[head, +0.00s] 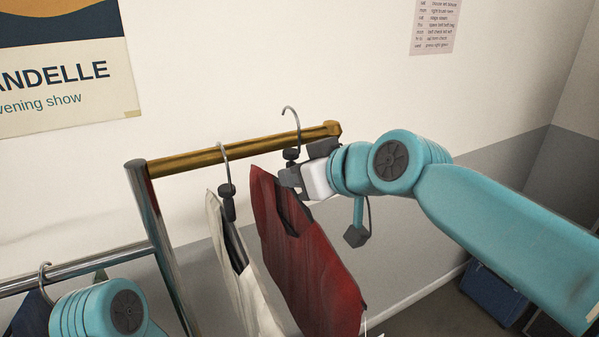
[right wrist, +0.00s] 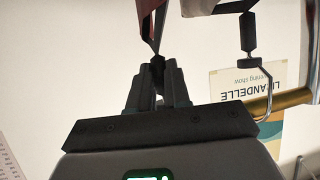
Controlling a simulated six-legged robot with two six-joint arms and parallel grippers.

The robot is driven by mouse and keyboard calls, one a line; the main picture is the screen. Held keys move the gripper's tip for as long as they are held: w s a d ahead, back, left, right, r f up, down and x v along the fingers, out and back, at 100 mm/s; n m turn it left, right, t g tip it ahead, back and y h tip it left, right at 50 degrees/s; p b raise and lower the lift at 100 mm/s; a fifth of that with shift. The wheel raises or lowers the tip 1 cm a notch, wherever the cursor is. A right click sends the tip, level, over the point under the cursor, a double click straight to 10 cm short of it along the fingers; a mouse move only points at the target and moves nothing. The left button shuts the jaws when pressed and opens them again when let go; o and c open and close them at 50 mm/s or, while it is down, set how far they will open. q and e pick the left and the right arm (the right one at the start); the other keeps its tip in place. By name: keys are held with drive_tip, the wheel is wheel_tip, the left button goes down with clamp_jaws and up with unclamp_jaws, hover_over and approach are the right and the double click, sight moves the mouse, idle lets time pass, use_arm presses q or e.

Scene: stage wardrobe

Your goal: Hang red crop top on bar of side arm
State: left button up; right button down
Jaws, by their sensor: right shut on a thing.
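The red crop top (head: 305,265) hangs from a hanger below my right gripper (head: 287,180). My right gripper is shut on the dark neck of this hanger, close to the free end of the brass side-arm bar (head: 240,148). The hanger's metal hook (head: 291,112) rises above the bar in the head view; I cannot tell whether it is over the bar or in front of it. In the right wrist view the fingers (right wrist: 158,85) are closed, with a bit of the red top (right wrist: 148,22) above them. My left gripper is out of view; only part of that arm shows at bottom left.
A cream garment (head: 238,275) hangs on the side-arm bar just left of the red top. A chrome post (head: 160,240) and rail (head: 22,284) stand at left, with dark clothing on the rail. A blue box (head: 490,292) is on the floor at right.

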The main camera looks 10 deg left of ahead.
drive_tip(key=shift+d+f+b, duration=0.1)
drive_tip(key=shift+f+b, duration=0.1)
drive_tip(key=shift+b, duration=0.1)
drive_tip(key=shift+s+d+f+b, duration=0.1)
drive_tip(key=shift+s+f+b, duration=0.1)
drive_tip(key=shift+f+b, duration=0.25)
drive_tip(key=shift+w+f+b, duration=0.15)
drive_tip(key=shift+f+b, duration=0.3)
drive_tip(key=shift+f, duration=0.15)
drive_tip(key=c, duration=1)
unclamp_jaws()
drive_tip(key=shift+s, duration=0.2)
